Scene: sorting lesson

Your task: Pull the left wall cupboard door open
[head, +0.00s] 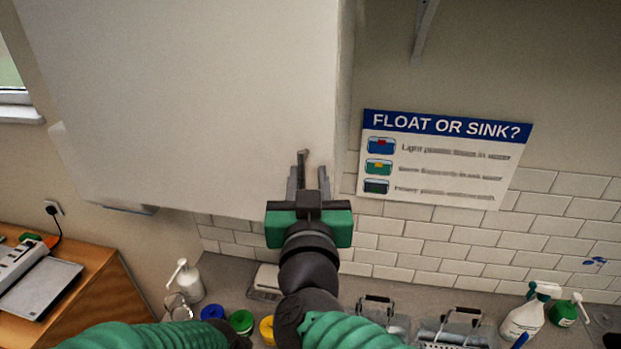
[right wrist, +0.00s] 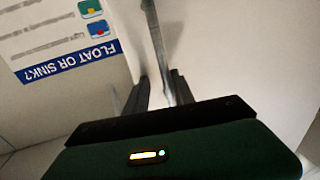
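The white wall cupboard door (head: 200,90) fills the upper left of the head view and looks shut. Its slim grey bar handle (head: 304,156) is near the door's lower right corner. The handle (right wrist: 158,40) also runs down the middle of the right wrist view. My right gripper (head: 309,180) is at the handle with its fingers apart, one on each side of the bar. In the right wrist view the gripper (right wrist: 160,92) shows a gap beside the bar, which lies closer to one finger. My left gripper is not in view.
A "FLOAT OR SINK?" poster (head: 440,155) hangs right of the cupboard. Below, the counter holds a pump bottle (head: 185,282), several coloured pots, wire caddies (head: 455,328) and a spray bottle (head: 528,315). A wooden desk (head: 95,290) stands at the left.

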